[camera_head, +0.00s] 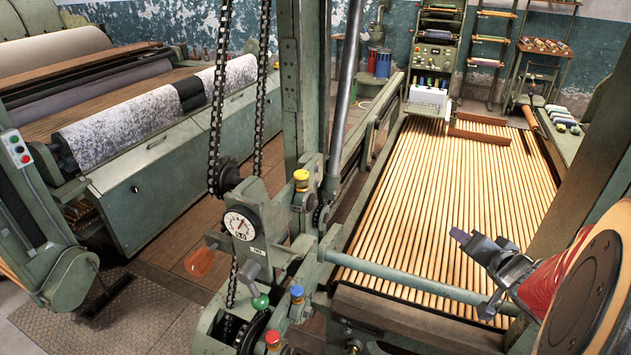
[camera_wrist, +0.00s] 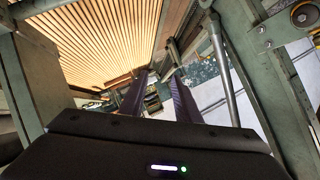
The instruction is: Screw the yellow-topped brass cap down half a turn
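The yellow-topped brass cap (camera_head: 301,177) stands upright on a green machine bracket, right of the chain and dial gauge, near the middle of the head view. I cannot make it out surely in the wrist view. My gripper (camera_head: 466,239) is at the right of the head view, over the slatted bed, well apart from the cap. In the wrist view its two dark fingers (camera_wrist: 158,90) stand apart with nothing between them.
A blue-topped cap (camera_head: 296,292) and a red-topped cap (camera_head: 272,338) sit lower down. A horizontal bar (camera_head: 410,280) runs between cap and gripper.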

